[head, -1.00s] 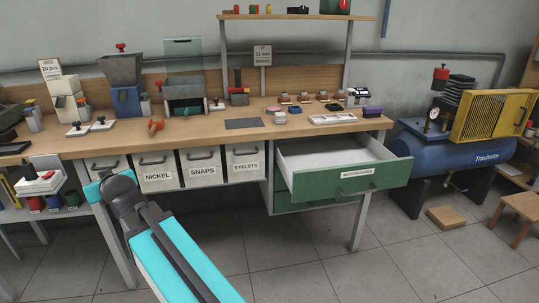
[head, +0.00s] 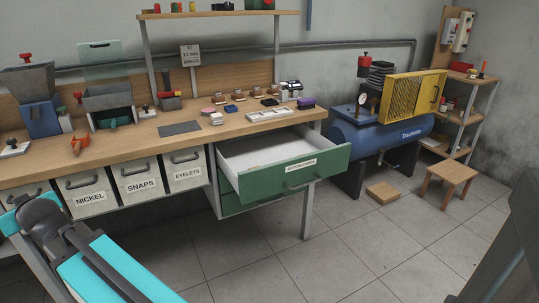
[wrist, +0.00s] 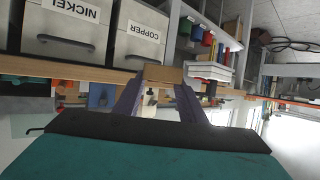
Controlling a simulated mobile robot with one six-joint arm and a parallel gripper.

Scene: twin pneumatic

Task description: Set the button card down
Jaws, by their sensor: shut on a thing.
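In the wrist view, my gripper (wrist: 160,90) shows as two purple fingers shut on a tan, flat-edged piece, which I take to be the button card (wrist: 163,74). I see it nearly edge-on, so its face is hidden. The head view shows my teal and dark arm at lower left, but not the gripper or the card. An open green drawer (head: 330,168), whose label seems to read button cards, juts from the bench's right end. Its visible pale floor looks empty. The gripper is not seen near the drawer.
The wooden workbench (head: 150,146) carries hoppers, presses and a dark mat (head: 180,128). Labelled bins, including SNAPS (head: 138,181), hang under it. A blue compressor (head: 385,138) and a stool (head: 450,175) stand to the right. The floor before the drawer is clear.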

